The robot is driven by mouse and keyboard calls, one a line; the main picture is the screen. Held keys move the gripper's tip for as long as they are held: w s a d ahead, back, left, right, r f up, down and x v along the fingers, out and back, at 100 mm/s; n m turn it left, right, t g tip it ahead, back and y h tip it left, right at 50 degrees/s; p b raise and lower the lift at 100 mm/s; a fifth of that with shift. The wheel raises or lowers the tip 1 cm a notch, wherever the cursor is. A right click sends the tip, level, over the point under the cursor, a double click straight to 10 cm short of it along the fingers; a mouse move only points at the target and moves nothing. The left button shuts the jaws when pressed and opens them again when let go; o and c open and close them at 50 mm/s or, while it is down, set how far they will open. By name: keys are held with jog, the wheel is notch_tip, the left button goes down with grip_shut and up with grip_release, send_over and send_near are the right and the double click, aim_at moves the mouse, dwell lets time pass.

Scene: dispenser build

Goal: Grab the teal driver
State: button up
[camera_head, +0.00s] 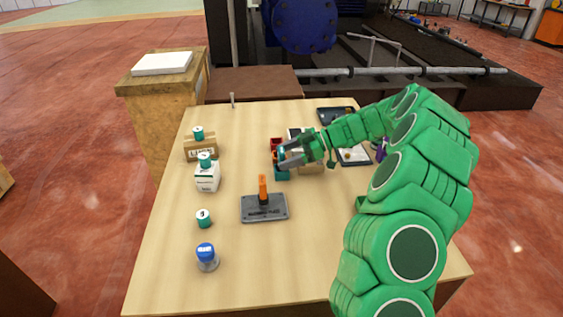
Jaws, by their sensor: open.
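My gripper (281,160) is open over the middle of the wooden table, its fingers pointing left. A small teal item (282,174) sits at the fingertips, partly covered by them. It may be the teal driver, but it is too small and hidden to tell its shape. I cannot tell whether the fingers touch it or surround it. A red item (276,144) is just behind the fingers.
A grey plate with an upright orange-handled piece (263,190) stands in front of my gripper. Teal-capped containers (207,175), a small teal-and-white piece (203,218) and a blue-capped jar (207,257) stand left. A dark tray (336,115) lies behind. The table's front middle is clear.

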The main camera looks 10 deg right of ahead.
jog(key=x, duration=0.3)
jog(key=shift+s+a, duration=0.15)
jog(key=shift+a, duration=0.15)
jog(key=c, duration=1.1)
